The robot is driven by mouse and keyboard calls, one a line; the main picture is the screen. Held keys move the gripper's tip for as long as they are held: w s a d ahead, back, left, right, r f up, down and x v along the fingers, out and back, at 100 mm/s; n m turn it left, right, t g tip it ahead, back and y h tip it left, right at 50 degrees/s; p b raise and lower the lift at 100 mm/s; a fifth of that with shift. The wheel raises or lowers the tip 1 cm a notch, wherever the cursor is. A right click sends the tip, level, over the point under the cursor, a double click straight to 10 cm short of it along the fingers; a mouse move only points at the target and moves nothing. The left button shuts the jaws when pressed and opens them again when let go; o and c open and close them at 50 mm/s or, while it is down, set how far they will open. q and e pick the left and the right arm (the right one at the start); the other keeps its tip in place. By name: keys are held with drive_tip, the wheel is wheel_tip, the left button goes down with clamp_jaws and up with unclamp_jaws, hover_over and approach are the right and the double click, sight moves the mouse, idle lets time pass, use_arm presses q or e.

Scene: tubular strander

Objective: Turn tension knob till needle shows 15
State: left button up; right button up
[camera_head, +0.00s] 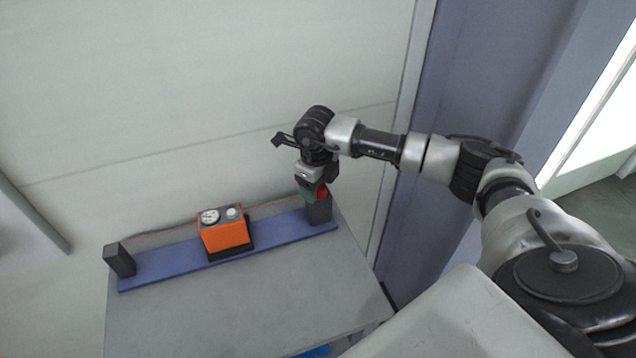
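An orange box (226,236) stands on a blue rail, its top facing up toward me. The round white gauge (210,216) is on the left of its top. Its needle and scale are too small to read. A small pale round knob (232,211) sits to the right of the gauge. My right gripper (313,191) points down to the right of the orange box, at the dark block on the rail's right end. It is apart from the knob. Its fingers are too small to tell open from shut. My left gripper is not in view.
The blue rail (180,264) lies along the back of a grey table (250,297). A dark block (119,260) stands at its left end and another dark block (320,211) at its right. Red and green patches show by my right gripper. The table front is clear; a wall is behind.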

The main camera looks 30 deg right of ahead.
drive_tip(key=c, duration=0.8)
drive_tip(key=shift+c, duration=0.2)
drive_tip(key=m+b, duration=0.1)
drive_tip(key=m, duration=0.1)
drive_tip(key=shift+m, duration=0.4)
drive_tip(key=shift+m+b, duration=0.7)
drive_tip(key=shift+m, duration=1.2)
drive_tip(key=shift+r, duration=0.1)
drive_tip(key=o, duration=0.9)
